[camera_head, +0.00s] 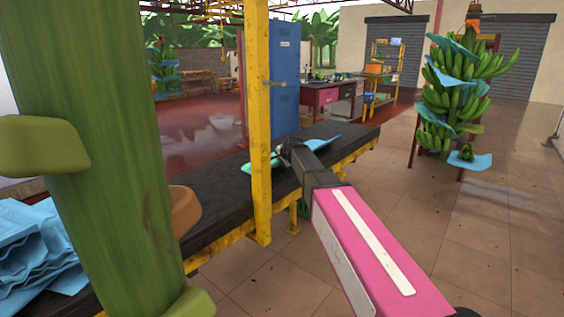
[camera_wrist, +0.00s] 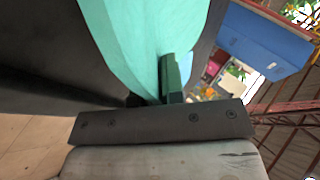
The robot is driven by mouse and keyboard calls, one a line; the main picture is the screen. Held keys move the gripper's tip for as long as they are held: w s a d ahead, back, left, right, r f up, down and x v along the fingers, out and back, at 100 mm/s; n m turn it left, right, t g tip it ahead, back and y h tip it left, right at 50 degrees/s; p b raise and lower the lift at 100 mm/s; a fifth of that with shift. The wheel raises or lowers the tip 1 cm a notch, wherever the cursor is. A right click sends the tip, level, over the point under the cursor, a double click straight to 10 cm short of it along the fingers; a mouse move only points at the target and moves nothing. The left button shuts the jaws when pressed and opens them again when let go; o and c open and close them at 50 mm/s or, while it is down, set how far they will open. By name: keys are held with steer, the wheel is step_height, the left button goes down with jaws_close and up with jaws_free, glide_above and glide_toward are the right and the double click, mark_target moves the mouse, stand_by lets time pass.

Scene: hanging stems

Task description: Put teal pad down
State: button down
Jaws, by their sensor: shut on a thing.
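The teal pad (camera_head: 261,162) is at my gripper (camera_head: 284,151), over the far part of the black-topped table (camera_head: 225,190) in the head view. In the wrist view the thin, slightly curved teal pad (camera_wrist: 135,35) rises from between the fingers of my gripper (camera_wrist: 170,88), which is shut on its edge. The dark table top lies beside it there. I cannot tell from the head view whether the pad touches the table. A light blue sheet (camera_head: 322,144) shows just right of the gripper, close to the table top.
A yellow post (camera_head: 258,120) stands at the table's near edge, left of my arm. A thick green stem (camera_head: 95,160) fills the left foreground, beside stacked blue pads (camera_head: 35,250). A banana bunch (camera_head: 450,95) hangs at right. A blue locker (camera_head: 285,80) stands behind the table.

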steer(key=shift+f, duration=0.1)
steer(key=c, duration=1.2)
jaws_free()
steer(key=v, duration=1.2)
steer(key=s+d+f+n+g+h, duration=0.1)
steer(key=s+d+f+n+g, duration=0.2)
steer(key=s+d+f, duration=0.3)
steer(key=s+d+f+n+g+h, duration=0.1)
steer(key=s+d+f+n+g, duration=0.2)
steer(key=s+f, duration=0.9)
steer(key=s+d+f+n+g+h, duration=0.1)
steer(key=s+d+f+n+g, duration=0.2)
steer(key=s+d+f, duration=0.6)
steer(key=shift+s+d+f+h, duration=0.1)
steer(key=shift+d+f, duration=0.05)
steer(key=shift+f, duration=0.9)
steer(key=shift+s+d+f+h, duration=0.1)
steer(key=shift+f, duration=0.95)
steer(key=shift+s+d+f+h, duration=0.1)
steer(key=shift+d+f, duration=0.05)
steer(key=shift+f, duration=0.95)
